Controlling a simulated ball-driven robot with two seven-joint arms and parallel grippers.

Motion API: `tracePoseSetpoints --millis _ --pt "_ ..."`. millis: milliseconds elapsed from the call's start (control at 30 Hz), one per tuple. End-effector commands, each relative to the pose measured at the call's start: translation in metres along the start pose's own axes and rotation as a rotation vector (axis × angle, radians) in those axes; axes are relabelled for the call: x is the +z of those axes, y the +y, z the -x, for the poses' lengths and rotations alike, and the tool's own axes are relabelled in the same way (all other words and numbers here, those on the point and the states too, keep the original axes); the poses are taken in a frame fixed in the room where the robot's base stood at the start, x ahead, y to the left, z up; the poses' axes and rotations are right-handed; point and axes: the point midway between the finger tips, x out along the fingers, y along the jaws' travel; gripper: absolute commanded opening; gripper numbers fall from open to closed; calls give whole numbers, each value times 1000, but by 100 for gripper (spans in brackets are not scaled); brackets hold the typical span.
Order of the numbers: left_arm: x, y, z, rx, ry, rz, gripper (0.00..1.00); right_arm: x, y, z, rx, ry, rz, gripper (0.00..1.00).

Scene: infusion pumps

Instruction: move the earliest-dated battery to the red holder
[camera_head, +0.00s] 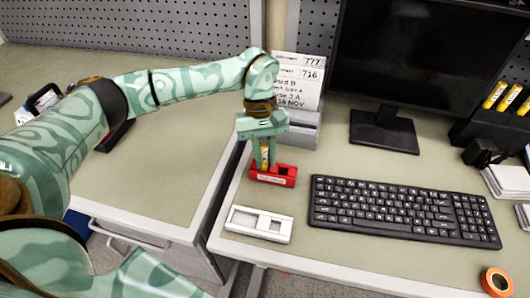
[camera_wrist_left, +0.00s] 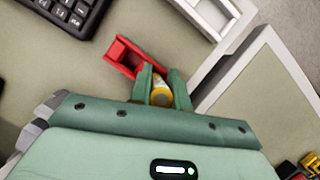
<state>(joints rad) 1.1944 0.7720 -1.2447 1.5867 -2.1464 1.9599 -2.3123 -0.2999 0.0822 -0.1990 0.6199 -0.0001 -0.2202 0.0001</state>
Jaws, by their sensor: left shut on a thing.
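My left gripper (camera_head: 264,139) is shut on a yellow battery (camera_head: 264,155), which it holds upright, pointing down at the red holder (camera_head: 276,176). In the left wrist view the left gripper (camera_wrist_left: 165,90) has its fingers on both sides of the battery (camera_wrist_left: 161,96), beside the red holder (camera_wrist_left: 124,55). I cannot tell whether the battery touches the holder. Several yellow batteries (camera_head: 502,98) stand in a dark rack (camera_head: 490,132) at the far right. Their dates are too small to read. My right gripper is not in view.
A white holder (camera_head: 259,224) lies near the desk's front edge. A black keyboard (camera_head: 400,208) is right of the red holder. Printed cards (camera_head: 299,80) stand in a grey stand (camera_head: 304,129) behind it. A monitor (camera_head: 425,50) and orange tape roll (camera_head: 497,281) are on the right.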

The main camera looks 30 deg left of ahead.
Motion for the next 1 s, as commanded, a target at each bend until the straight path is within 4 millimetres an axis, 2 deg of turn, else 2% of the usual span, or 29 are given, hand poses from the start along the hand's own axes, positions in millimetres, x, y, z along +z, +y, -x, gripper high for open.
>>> tracePoseSetpoints --millis 700,733,800,1000 --pt "-2 0 -5 1 1 0 0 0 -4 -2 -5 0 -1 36" --pt "-2 0 -5 1 1 0 24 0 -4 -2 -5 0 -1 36" --pt "-2 0 -4 1 1 0 43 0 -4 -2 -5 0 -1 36" --pt "-2 0 -5 0 1 0 44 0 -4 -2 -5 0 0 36"
